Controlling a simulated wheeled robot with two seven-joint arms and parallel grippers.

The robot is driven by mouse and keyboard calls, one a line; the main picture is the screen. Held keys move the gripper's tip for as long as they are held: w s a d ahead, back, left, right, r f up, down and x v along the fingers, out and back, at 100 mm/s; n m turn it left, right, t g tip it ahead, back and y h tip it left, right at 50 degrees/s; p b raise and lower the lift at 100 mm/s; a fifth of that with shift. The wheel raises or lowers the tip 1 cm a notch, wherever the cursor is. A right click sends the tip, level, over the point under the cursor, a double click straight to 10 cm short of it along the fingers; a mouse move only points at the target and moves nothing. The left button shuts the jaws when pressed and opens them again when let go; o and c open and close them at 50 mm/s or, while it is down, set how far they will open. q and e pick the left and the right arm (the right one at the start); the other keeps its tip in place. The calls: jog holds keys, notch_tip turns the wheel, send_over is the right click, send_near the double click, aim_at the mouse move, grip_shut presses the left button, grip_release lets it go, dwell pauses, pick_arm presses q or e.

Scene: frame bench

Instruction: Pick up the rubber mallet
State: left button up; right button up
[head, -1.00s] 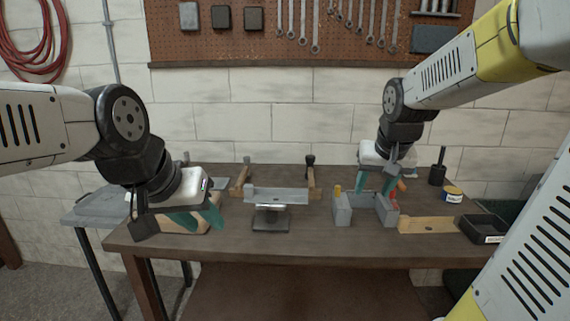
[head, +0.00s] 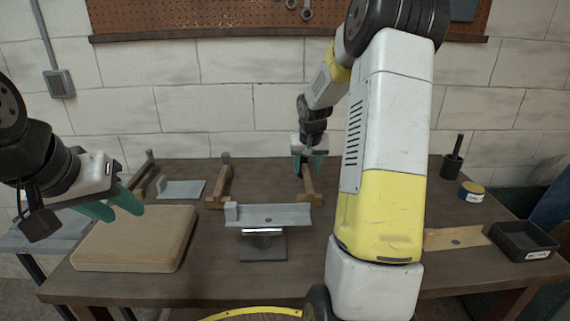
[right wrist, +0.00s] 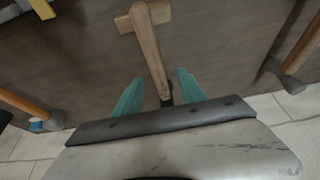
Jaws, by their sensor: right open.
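The rubber mallet, a wooden-handled tool with a black end, lies at the back of the bench in the head view (head: 306,184); its handle (right wrist: 150,52) also shows in the right wrist view. Its wooden crosspiece is at the near end, and the black end points to the wall. My right gripper (head: 309,168) is open, with its teal fingers on either side of the black end; I cannot tell whether they touch it. Part of that end is hidden by my gripper. My left gripper (head: 126,212) is open and empty above a tan block.
The tan block (head: 135,240) lies at the left. A similar wooden-handled tool (head: 220,185) lies left of the mallet. A grey metal fixture (head: 265,215) stands in front. A black tray (head: 525,240) and a small tin (head: 471,192) are at the right. My right arm hides bench behind it.

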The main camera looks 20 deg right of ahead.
aim_at(307, 175)
jog(key=x, duration=0.5)
jog(key=shift+s+d+f, duration=0.1)
jog(key=shift+d+f, duration=0.1)
jog(key=shift+f, duration=0.05)
grip_shut()
dwell(1.2)
